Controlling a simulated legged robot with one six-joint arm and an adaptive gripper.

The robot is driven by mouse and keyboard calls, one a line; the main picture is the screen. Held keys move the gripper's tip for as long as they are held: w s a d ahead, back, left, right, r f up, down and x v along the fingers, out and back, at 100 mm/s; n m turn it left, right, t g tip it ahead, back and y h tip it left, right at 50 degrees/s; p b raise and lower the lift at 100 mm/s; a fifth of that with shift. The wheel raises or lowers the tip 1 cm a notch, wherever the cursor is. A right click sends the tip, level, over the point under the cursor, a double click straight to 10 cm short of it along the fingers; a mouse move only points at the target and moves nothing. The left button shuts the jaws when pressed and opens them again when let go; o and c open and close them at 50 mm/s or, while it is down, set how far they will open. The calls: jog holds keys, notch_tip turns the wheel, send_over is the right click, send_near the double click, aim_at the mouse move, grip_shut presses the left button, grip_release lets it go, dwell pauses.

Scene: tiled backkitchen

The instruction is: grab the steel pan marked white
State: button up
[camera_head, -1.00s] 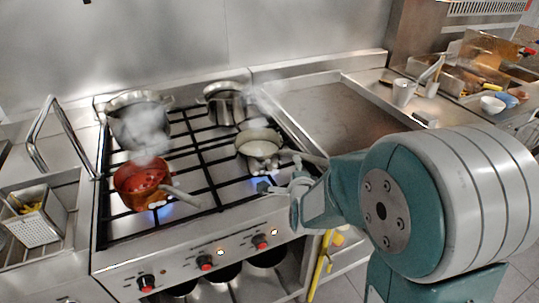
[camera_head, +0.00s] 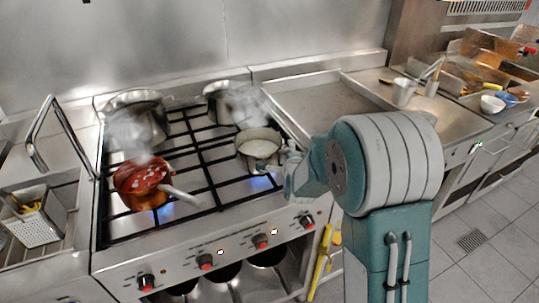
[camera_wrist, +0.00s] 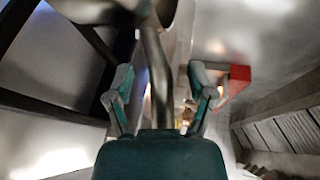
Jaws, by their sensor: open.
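A steel pan (camera_head: 259,143) with pale contents sits on the front right burner of the stove. I cannot make out a white mark on it. Its handle points right, towards my gripper (camera_head: 292,170), which is beside the pan and hides most of the handle. In the wrist view, the pan (camera_wrist: 110,10) shows at the top edge and its long grey handle (camera_wrist: 156,65) runs down between the two fingers. My gripper (camera_wrist: 162,98) is open, with a finger on each side of the handle. Contact with the handle cannot be told.
A red pan (camera_head: 140,178) is on the front left burner, with steam above. Steel pots stand on the back left (camera_head: 143,117) and back right (camera_head: 222,103) burners. Blue flames show at the front. A flat steel griddle (camera_head: 325,100) lies right of the stove.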

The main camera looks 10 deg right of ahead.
jog(key=shift+a, duration=0.1)
grip_shut()
jog(key=shift+r, duration=0.1)
